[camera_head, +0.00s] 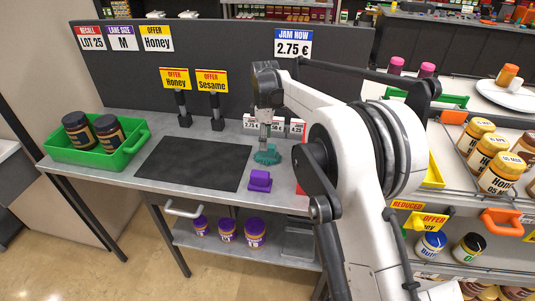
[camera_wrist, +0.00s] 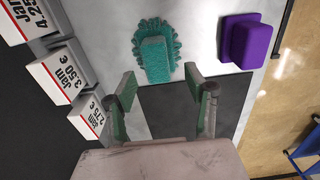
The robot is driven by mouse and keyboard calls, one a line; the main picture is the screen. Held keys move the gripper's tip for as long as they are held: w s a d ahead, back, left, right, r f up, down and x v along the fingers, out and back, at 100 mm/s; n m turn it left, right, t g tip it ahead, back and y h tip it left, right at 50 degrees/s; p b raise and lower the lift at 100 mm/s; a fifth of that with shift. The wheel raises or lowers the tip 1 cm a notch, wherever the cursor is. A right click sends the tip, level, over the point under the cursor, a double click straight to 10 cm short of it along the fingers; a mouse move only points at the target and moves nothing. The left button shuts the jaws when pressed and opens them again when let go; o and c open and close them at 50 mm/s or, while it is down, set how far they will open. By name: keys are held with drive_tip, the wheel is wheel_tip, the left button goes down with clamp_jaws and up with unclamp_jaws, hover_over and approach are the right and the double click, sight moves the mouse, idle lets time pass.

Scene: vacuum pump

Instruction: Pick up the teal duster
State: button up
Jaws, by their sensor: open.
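The teal duster (camera_head: 267,156) lies on the grey counter, right of the black mat. In the wrist view the duster (camera_wrist: 156,52) has a block-like handle on a scalloped teal base. My gripper (camera_head: 266,142) is right by the duster in the head view and partly covers it. In the wrist view my gripper (camera_wrist: 165,90) has its two fingers spread, with nothing between them. The duster lies beyond the fingertips there, roughly in line with the gap. The exact height of the fingertips above the duster cannot be told.
A purple block-handled object (camera_head: 260,181) sits close to the duster; it also shows in the wrist view (camera_wrist: 250,40). Jam price tags (camera_wrist: 62,72) stand on the other side. The black mat (camera_head: 195,163) is bare. A green crate (camera_head: 98,150) with jars stands at the left end.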

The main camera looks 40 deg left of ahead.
sight(268, 152)
drive_tip(key=f, duration=0.5)
drive_tip(key=shift+w+d, duration=0.15)
drive_tip(key=shift+w, duration=0.2)
drive_tip(key=shift+c, duration=0.3)
drive_tip(key=c, duration=1.2)
